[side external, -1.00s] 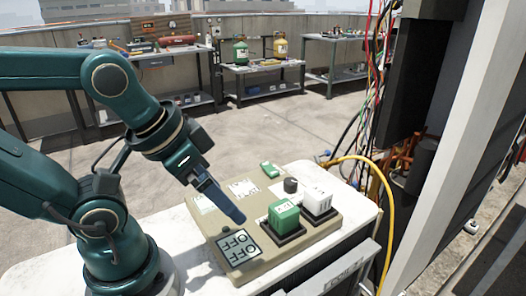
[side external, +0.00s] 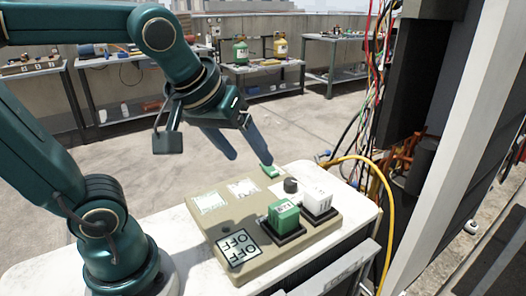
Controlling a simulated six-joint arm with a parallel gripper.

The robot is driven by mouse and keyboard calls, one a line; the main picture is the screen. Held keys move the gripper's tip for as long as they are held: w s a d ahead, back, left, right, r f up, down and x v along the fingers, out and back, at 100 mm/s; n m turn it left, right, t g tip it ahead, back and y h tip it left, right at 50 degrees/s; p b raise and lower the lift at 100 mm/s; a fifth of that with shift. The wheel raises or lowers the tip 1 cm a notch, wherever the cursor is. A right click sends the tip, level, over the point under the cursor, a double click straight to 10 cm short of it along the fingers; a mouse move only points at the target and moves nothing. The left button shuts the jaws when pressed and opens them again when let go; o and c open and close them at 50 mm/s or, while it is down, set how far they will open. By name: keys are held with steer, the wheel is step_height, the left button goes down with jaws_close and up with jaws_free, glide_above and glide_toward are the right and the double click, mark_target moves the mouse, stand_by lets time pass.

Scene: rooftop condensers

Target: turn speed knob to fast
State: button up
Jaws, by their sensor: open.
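A beige control panel (side external: 213,228) lies on a white-topped unit. A small black round knob (side external: 291,185) stands upright near its back right, beside a white label plate. I take it for the speed knob, but its markings are too small to read, so its setting cannot be told. My gripper (side external: 251,159) is open and empty, with two blue fingers apart. It is up and left of the knob in the picture, and I see no contact with the knob.
A green cube (side external: 284,213) and a white cube (side external: 318,200) sit in black holders in front of the knob. A small green block (side external: 269,171) is at the panel's back edge. A yellow hose (side external: 381,185) and loose wires hang at the right.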

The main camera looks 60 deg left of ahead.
steer(key=w+a+n+y, duration=0.1)
steer(key=w+a+n, duration=0.15)
steer(key=w, duration=0.45)
steer(key=n+g+y, duration=0.1)
steer(key=n+g, duration=0.2)
glide_above(291, 181)
steer(key=s+d, duration=0.1)
steer(key=d, duration=0.1)
step_height(291, 181, down, 10)
steer(key=shift+s+f, duration=0.1)
steer(key=shift+a+f+g, duration=0.1)
steer(key=shift+f+g, duration=0.2)
steer(key=shift+x, duration=2.45)
steer(key=shift+c, duration=0.4)
jaws_close()
